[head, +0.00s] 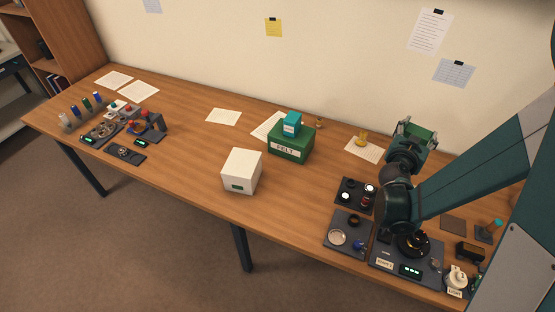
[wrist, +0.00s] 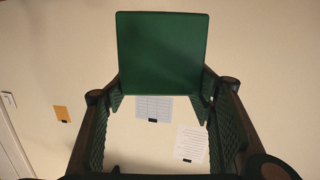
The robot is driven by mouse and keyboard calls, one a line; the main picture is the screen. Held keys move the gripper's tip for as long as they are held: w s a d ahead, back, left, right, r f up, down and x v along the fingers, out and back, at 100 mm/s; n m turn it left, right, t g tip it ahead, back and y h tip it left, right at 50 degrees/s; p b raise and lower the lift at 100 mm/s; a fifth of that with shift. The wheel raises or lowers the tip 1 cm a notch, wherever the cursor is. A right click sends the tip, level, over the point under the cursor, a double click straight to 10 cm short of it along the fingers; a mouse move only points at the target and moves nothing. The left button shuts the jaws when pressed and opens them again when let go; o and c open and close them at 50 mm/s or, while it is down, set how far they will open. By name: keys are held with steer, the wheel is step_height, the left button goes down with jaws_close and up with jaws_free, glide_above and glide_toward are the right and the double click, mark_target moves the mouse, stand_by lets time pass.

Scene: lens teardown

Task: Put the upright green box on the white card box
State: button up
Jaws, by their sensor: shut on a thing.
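My gripper (head: 414,140) is raised above the right part of the table, pointing toward the wall. It is shut on a green box (head: 418,129), which shows as a plain green face between the fingertips in the wrist view (wrist: 162,52). The fingers hide part of the box in the head view. The white card box (head: 241,170) stands on the table near its front middle, left of my gripper and well apart from it. Its top looks bare.
A green FELT box (head: 291,143) with a small teal box (head: 292,124) on top stands behind and right of the white card box. Dark trays with lens parts (head: 347,232) lie at the right. The table left of the white box has free room.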

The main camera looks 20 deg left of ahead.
steer(key=s+a+r+n+y, duration=0.1)
steer(key=s+a+y, duration=0.15)
steer(key=a, duration=0.75)
steer(key=s+a+r+n+y+p, duration=0.1)
steer(key=s+a, duration=0.3)
steer(key=a, duration=0.5)
steer(key=s+a+r+n+y, duration=0.1)
steer(key=s+a+n+y, duration=0.15)
steer(key=a, duration=0.75)
steer(key=s+a+n+g+y+b, duration=0.1)
steer(key=s+a+y, duration=0.3)
steer(key=s+a, duration=1.8)
steer(key=shift+a+r+n, duration=0.35)
steer(key=shift+a+n, duration=0.5)
steer(key=shift+a, duration=0.55)
steer(key=shift+f+b, duration=0.15)
steer(key=shift+b, duration=0.15)
steer(key=shift+f+b, duration=1.3)
steer(key=shift+f, duration=0.95)
steer(key=shift+w+f, duration=0.15)
